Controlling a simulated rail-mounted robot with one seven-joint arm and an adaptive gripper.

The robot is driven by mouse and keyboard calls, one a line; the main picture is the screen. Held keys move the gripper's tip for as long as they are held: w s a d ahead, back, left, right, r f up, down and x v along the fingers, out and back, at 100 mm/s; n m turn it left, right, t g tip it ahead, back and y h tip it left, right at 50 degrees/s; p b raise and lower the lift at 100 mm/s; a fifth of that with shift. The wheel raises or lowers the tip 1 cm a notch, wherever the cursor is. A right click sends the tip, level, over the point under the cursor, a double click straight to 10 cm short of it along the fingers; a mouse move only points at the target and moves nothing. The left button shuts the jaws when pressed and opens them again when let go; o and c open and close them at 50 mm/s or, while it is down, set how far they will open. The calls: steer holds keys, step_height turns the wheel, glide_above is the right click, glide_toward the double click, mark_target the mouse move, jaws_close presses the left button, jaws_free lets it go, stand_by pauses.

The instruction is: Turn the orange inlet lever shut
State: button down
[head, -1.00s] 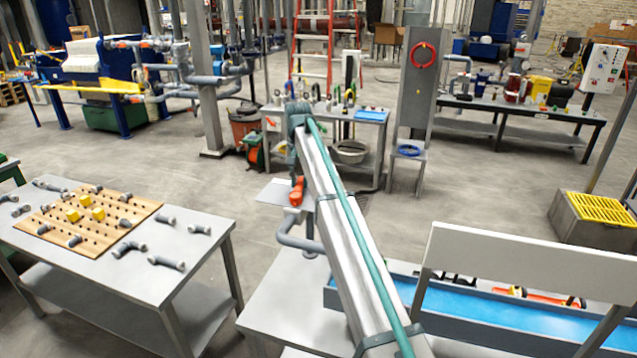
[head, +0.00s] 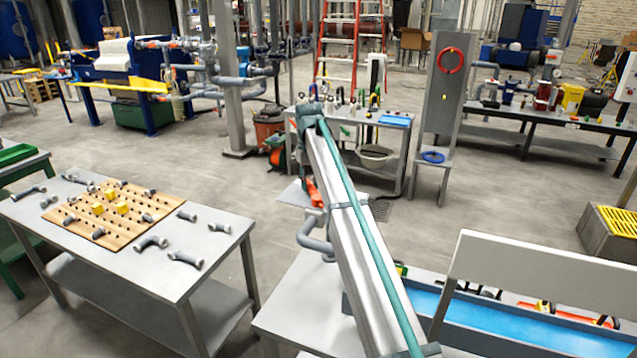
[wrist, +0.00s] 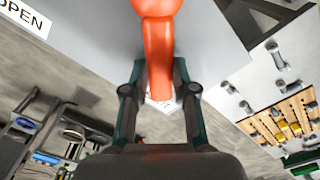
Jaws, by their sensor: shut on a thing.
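The orange inlet lever (wrist: 159,55) runs down the middle of the wrist view, with its rounded hub at the top edge. My gripper (wrist: 158,72) has one finger on each side of the lever and is shut on it. A white label reading "OPEN" (wrist: 25,17) is on the grey plate at the upper left of the wrist view. In the head view, only a small part of the orange lever (head: 314,192) shows left of my arm, above a grey pipe elbow (head: 312,232). My arm hides my fingers there.
A table (head: 225,232) with a wooden pegboard and loose pipe fittings stands at the left. A bench with a blue tray (head: 500,326) and a white upright panel (head: 540,275) is at the right front. A grey workbench (head: 385,120) stands behind the lever.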

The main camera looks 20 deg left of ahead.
mark_target(309, 185)
stand_by(0.3)
steer(key=c, duration=0.9)
jaws_free()
steer(key=shift+r, duration=0.15)
step_height(309, 185, up, 12)
steer(key=shift+f, duration=0.1)
